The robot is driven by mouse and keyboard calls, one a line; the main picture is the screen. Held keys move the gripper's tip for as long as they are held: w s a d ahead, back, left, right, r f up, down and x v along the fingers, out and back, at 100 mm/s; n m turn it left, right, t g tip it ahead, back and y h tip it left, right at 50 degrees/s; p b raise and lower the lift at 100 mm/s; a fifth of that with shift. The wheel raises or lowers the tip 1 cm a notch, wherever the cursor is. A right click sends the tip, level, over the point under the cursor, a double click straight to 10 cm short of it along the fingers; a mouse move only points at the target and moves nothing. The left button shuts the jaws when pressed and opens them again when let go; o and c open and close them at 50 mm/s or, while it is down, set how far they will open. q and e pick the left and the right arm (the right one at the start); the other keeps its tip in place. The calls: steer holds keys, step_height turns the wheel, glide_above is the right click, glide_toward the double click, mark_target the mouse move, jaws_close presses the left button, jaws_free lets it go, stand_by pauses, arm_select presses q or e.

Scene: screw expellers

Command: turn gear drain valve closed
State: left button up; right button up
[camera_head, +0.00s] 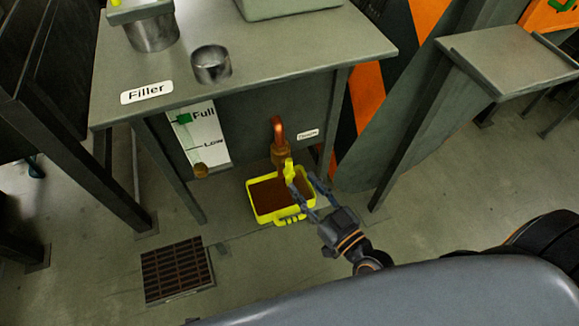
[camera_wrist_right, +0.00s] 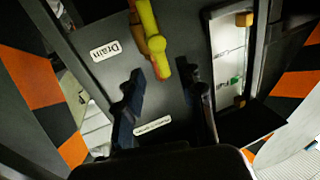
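The drain valve (camera_head: 281,153) is a copper-coloured pipe and body under the Filler table, with a yellow handle (camera_head: 289,171) hanging down. A yellow tray (camera_head: 251,201) holding brown liquid sits on the floor below it. My right gripper (camera_head: 302,181) is open at the valve, just right of the handle in the head view. In the right wrist view, the yellow-red handle (camera_wrist_right: 161,68) points down into the gap between the open fingers of my right gripper (camera_wrist_right: 161,72). The fingers look clear of the handle there. My left gripper is not in view.
The Filler table (camera_head: 300,38) overhangs the valve, with a metal cup (camera_head: 210,64) on top. A level gauge (camera_head: 205,140) stands left of the valve. Table legs stand either side.

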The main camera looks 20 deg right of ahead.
mark_target(291, 170)
steer(key=x, duration=0.6)
steer(key=shift+w+a, duration=0.15)
steer(key=shift+w, duration=0.25)
jaws_close()
